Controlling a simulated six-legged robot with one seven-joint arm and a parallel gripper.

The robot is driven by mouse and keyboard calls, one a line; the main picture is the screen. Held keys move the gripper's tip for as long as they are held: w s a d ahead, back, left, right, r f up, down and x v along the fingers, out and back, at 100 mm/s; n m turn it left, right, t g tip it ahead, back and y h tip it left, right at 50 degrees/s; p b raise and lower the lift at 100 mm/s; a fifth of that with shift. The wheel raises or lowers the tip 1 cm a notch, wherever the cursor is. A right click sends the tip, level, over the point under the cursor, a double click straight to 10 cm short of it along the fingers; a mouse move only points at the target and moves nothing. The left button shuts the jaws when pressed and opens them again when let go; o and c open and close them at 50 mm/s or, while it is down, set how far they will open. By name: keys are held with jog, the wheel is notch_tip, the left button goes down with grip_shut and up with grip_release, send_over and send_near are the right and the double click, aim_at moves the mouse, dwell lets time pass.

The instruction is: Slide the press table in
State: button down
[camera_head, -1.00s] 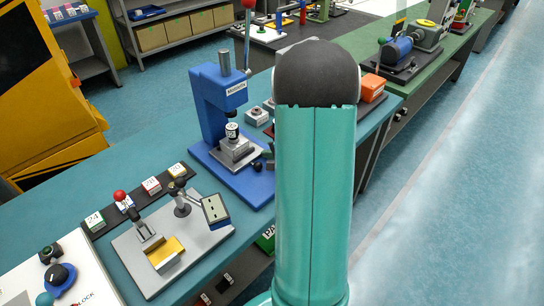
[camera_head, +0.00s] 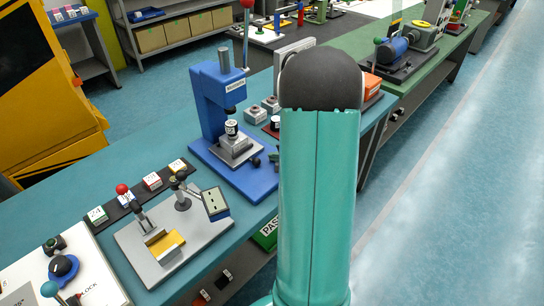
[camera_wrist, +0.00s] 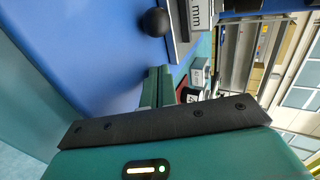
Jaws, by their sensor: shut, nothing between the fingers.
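The blue press (camera_head: 222,105) stands on the bench, with its grey press table (camera_head: 240,152) on the blue base under the ram. A white labelled cylinder (camera_head: 231,128) stands on the table. A black ball knob (camera_head: 256,162) is at the table's front right; the knob (camera_wrist: 156,22) also shows at the top of the wrist view, beside the grey table edge (camera_wrist: 182,30). My gripper (camera_wrist: 160,82) is shut and empty, its teal fingers apart from the knob in the picture and over the blue base. My arm hides most of the gripper in the head view.
A grey fixture plate (camera_head: 160,262) with a yellow block and tilted display lies left of the press. Small grey blocks (camera_head: 254,113) and a dark red tray (camera_head: 271,128) sit right of it. An orange box (camera_head: 372,84) is behind my arm.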

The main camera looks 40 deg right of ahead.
jog(key=v, duration=1)
jog(key=shift+r, duration=0.1)
jog(key=shift+a, duration=0.1)
jog(key=w+a+r+n+g+y, duration=0.1)
jog(key=a+r+n+g+y, duration=0.2)
jog(key=a, duration=0.8)
jog(key=w+a+r+n+g+y, duration=0.2)
jog(key=a+r+n, duration=0.35)
jog(key=a, duration=0.55)
jog(key=s+a+r+n+h, duration=0.2)
jog(key=s+a+r+n, duration=0.1)
jog(key=s+a+n, duration=0.1)
jog(key=s+a+r+n+g+h, duration=0.1)
jog(key=s+a+r+n+h, duration=0.2)
jog(key=a, duration=0.5)
jog(key=s+r+n, duration=0.1)
jog(key=s+n, duration=0.1)
jog(key=s, duration=0.1)
jog(key=shift+a, duration=0.3)
